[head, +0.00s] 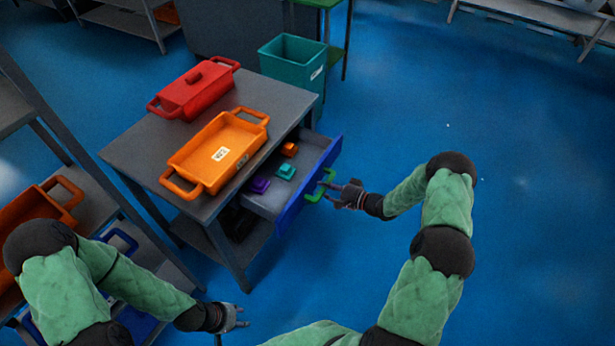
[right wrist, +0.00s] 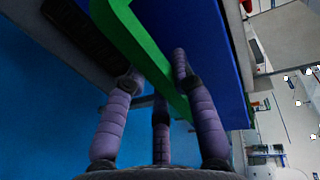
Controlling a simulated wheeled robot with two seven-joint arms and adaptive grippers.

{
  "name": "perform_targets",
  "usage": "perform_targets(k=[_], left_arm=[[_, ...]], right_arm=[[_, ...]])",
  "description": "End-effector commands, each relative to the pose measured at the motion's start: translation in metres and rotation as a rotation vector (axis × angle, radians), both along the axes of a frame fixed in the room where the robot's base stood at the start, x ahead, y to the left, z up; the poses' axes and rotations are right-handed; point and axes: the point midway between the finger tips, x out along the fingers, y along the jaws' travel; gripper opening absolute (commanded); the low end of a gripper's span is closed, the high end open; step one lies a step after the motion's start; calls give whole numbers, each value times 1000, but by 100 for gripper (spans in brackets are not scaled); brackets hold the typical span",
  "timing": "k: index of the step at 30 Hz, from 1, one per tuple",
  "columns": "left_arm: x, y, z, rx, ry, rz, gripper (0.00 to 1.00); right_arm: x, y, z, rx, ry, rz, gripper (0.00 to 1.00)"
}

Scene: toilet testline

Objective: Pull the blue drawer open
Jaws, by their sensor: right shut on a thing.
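The blue drawer (head: 310,187) is in the grey table and stands well out from it, its inside in view. Its green handle (head: 322,187) is on the blue front, and it also shows large in the right wrist view (right wrist: 135,45). My right gripper (head: 338,192) is at the handle, with its fingers around the green bar in the right wrist view, shut on it. In the drawer lie a purple block (head: 260,184), a teal block (head: 286,171) and an orange block (head: 290,149). My left gripper (head: 238,319) is low at the bottom of the head view, apart from the drawer, its fingers looking spread and empty.
On the grey table top (head: 135,150) are an orange tray (head: 202,160) and a red lidded box (head: 190,100). A teal bin (head: 292,65) stands behind the table. A rack with orange and blue trays is at left. Blue floor to the right is clear.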

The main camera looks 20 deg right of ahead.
Motion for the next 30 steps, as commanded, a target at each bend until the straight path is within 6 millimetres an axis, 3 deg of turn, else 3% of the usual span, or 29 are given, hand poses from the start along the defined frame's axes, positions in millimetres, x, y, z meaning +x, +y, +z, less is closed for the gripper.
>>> perform_targets(k=[6,12,27,28,30], left_arm=[[0,0,9,0,0,0,40],[0,0,12,0,0,0,40],[0,0,13,0,0,0,40],[0,0,13,0,0,0,40],[0,0,13,0,0,0,40]], right_arm=[[-32,-26,0,0,2,-3,0],[-48,-38,0,0,1,-1,0],[-52,-41,-1,-1,1,0,0],[-52,-41,-1,-1,1,0,32],[-52,-41,-1,-1,1,0,51]])
